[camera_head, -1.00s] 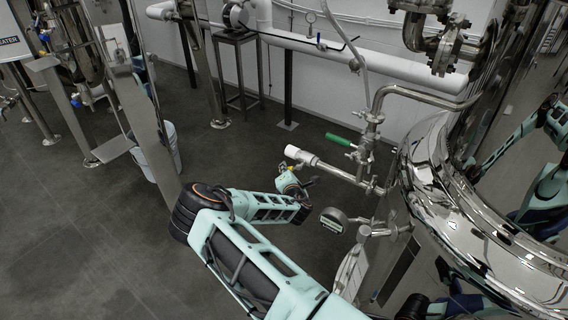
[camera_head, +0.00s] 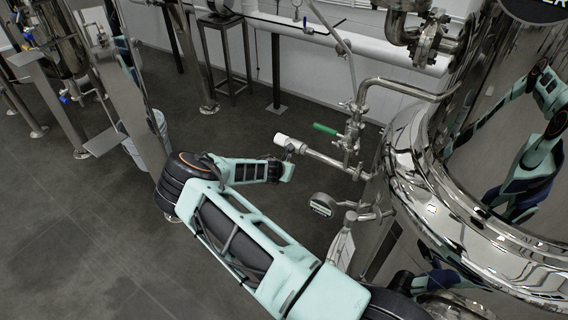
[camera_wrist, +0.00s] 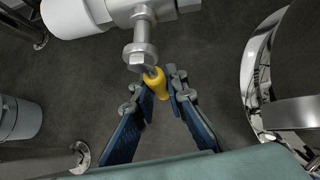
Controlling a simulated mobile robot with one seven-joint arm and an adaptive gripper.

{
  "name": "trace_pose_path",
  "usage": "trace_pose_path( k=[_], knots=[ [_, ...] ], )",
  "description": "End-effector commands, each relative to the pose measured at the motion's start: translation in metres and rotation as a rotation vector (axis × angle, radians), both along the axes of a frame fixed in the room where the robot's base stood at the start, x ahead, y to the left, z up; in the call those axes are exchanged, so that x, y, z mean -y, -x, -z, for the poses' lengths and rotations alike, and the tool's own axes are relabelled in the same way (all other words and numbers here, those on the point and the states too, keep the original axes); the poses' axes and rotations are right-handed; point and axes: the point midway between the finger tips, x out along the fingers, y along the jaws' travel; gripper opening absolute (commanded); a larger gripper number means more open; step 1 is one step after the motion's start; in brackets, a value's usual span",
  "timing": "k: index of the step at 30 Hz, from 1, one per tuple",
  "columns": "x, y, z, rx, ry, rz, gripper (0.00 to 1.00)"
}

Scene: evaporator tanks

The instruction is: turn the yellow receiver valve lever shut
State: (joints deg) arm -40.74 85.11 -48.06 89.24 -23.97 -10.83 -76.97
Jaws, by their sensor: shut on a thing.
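The yellow lever (camera_wrist: 154,82) shows in the wrist view, hanging from a steel stem under the valve body (camera_wrist: 142,48). My gripper (camera_wrist: 163,84) has its two dark blue fingers on either side of the lever and is shut on it near the fingertips. The lever points down toward the palm in that view. In the head view I cannot make out the lever; my wrist (camera_head: 284,170) is just below the pipe with the white end cap (camera_head: 282,140). The cap also shows in the wrist view (camera_wrist: 68,16).
A second valve with a green handle (camera_head: 325,129) stands above the pipe. A round gauge (camera_head: 322,204) is below it. The large polished tank (camera_head: 408,170) fills the right side. A bucket (camera_wrist: 20,118) stands on the floor. The floor at left is mostly clear.

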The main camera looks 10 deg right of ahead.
Motion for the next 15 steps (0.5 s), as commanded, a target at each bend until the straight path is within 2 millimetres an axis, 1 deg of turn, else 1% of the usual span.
trace_pose_path(
  k=[6,15],
  knots=[
    [0.0042,0.0052,0.0009,-0.053,0.050,0.002,0.00],
    [0.0049,0.0067,0.0024,-0.072,0.068,0.001,0.00]
  ],
)
